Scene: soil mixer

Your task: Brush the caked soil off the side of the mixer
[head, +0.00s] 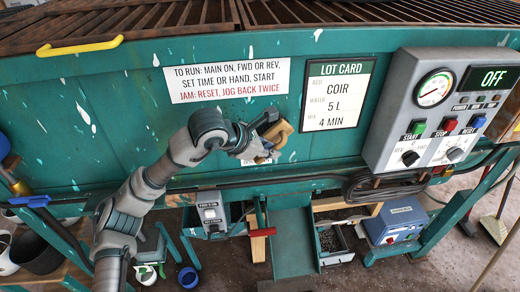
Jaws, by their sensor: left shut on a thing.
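The mixer's green side wall (120,110) fills the middle of the head view, with chipped white paint marks. My left gripper (266,136) is in front of it, below the white instruction label and left of the lot card. It is shut on a tan, wooden-looking thing, probably the brush (281,133), mostly hidden by the fingers. Whether it touches the wall I cannot tell. I cannot make out a clear patch of caked soil; my gripper and arm cover part of the wall. My right gripper is out of view.
A grey control box (440,110) with gauge, buttons and knobs sticks out at the right. The lot card (338,95) is left of it. A coiled dark cable (385,187) hangs below. A yellow handle (80,46) is at upper left. A blue-grey box (393,222) sits underneath.

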